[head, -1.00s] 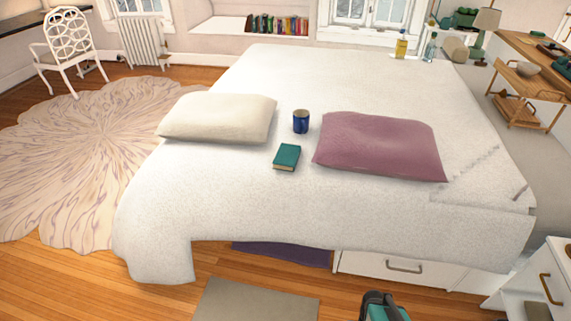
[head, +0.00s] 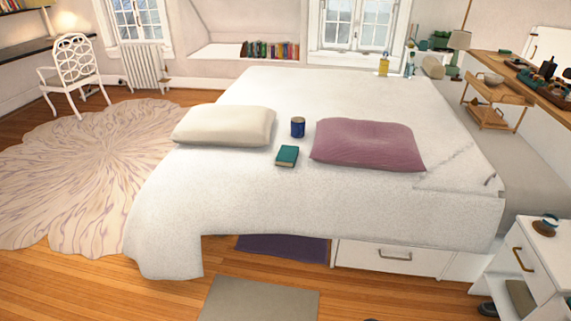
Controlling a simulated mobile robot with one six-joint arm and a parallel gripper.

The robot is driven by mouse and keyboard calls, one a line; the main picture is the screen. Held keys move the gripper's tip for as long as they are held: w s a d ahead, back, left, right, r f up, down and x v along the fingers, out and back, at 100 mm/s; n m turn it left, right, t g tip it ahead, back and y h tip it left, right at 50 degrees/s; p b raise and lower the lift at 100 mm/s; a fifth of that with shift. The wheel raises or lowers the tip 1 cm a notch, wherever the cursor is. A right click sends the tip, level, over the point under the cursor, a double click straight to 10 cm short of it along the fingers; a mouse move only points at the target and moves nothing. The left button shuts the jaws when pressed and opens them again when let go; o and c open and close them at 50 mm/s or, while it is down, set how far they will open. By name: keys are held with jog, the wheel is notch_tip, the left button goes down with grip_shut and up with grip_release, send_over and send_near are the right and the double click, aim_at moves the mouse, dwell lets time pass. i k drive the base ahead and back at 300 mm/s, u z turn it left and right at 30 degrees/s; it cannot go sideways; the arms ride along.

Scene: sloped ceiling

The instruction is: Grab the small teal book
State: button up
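The small teal book (head: 287,156) lies flat on the white bed (head: 300,205), between a cream pillow and a mauve pillow and just in front of a dark blue mug. Its teal cover faces up and its pale page edge faces me. Nothing touches or covers it. My gripper is not in view.
The blue mug (head: 297,127) stands behind the book. The cream pillow (head: 224,126) is to the left, the mauve pillow (head: 366,145) to the right. A white nightstand (head: 537,265) stands at the right. Wooden floor and a grey mat (head: 262,300) lie before the bed.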

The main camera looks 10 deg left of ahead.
aim_at(287, 155)
jog(key=z, duration=0.55)
jog(key=k, duration=0.25)
jog(key=u, duration=2.6)
jog(key=i, duration=2.5)
